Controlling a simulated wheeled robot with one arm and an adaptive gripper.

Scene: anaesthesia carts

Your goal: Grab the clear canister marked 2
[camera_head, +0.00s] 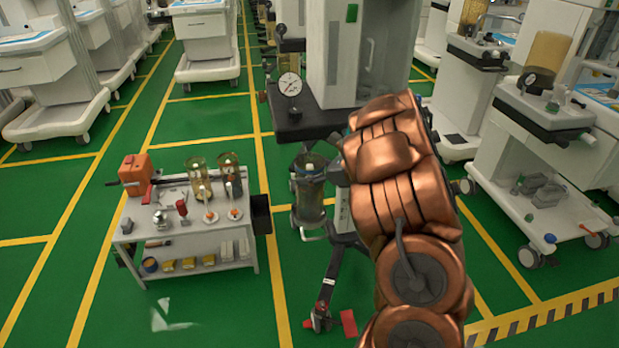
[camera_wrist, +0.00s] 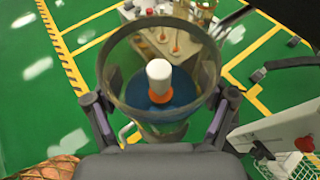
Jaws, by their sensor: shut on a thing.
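A clear canister (camera_head: 309,193) with a dark rim stands upright beside the dark-based white cart in the head view. In the wrist view the clear canister (camera_wrist: 119,82) fills the middle, seen from above, with a white post, an orange ring and a blue disc inside. My gripper (camera_wrist: 163,100) is shut on it, with one finger on each side of its wall. In the head view my copper arm hides most of the gripper. I cannot read a number on the canister, nor tell whether it is attached to the cart.
A white cart (camera_head: 345,60) with a gauge (camera_head: 290,84) stands behind the canister. A small trolley (camera_head: 187,232) at left carries an orange box (camera_head: 134,168) and two amber canisters. Other carts stand at right. Green floor is clear between them.

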